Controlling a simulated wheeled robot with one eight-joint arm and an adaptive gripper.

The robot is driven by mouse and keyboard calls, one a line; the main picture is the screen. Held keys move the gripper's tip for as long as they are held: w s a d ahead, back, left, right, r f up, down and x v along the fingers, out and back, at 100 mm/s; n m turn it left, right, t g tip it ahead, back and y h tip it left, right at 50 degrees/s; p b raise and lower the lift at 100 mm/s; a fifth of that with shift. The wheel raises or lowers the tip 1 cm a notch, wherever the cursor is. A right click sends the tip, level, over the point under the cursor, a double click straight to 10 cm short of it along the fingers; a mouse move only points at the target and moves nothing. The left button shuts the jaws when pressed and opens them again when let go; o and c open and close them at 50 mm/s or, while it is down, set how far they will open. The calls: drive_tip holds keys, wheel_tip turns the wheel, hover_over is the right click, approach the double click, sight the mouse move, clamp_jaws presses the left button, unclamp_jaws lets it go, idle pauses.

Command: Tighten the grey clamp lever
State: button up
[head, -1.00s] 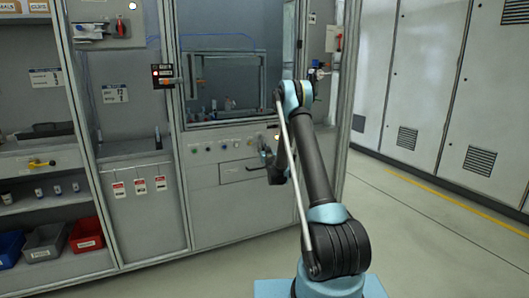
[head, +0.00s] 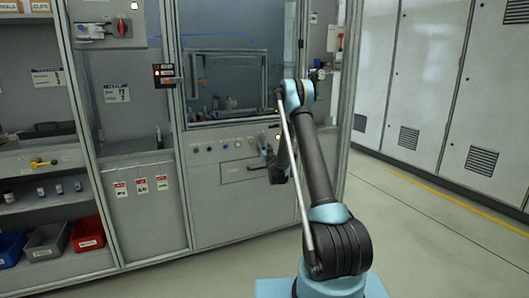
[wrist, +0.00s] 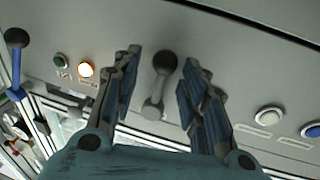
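The grey clamp lever (wrist: 154,100) shows in the wrist view, a short grey arm with a dark round knob (wrist: 165,63), on the grey panel ahead. My gripper (wrist: 162,58) is open, with one finger on each side of the lever and knob. Gaps show between the knob and both fingers. In the head view my gripper (head: 268,158) is small, close to the front panel below the window. The lever cannot be made out there.
A blue lever with a dark knob (wrist: 16,40) is at the wrist view's left.

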drive_tip(key=v, duration=1.2)
drive_tip(key=shift+d, duration=0.15)
